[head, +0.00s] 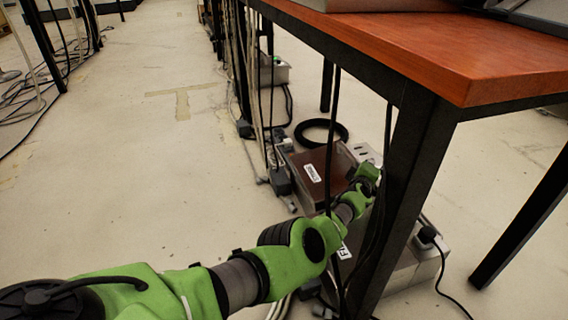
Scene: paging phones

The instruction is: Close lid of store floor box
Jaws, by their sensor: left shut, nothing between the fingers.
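A floor box (300,158) with a brown top and a small white label stands under the table; the label is too small to read surely. Whether its lid is raised or flat I cannot tell from this angle. My left gripper (368,173) is at the end of my green arm, at the right side of this box, close to the table leg. Its fingers are small in view and look shut with nothing held. Whether it touches the box is unclear. My right gripper is out of view.
The red-brown table (440,55) and its black leg (408,190) stand right beside my arm. A grey box with a plug (428,236) sits behind the leg. Cables hang and lie around the boxes; a black ring (321,124) lies behind.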

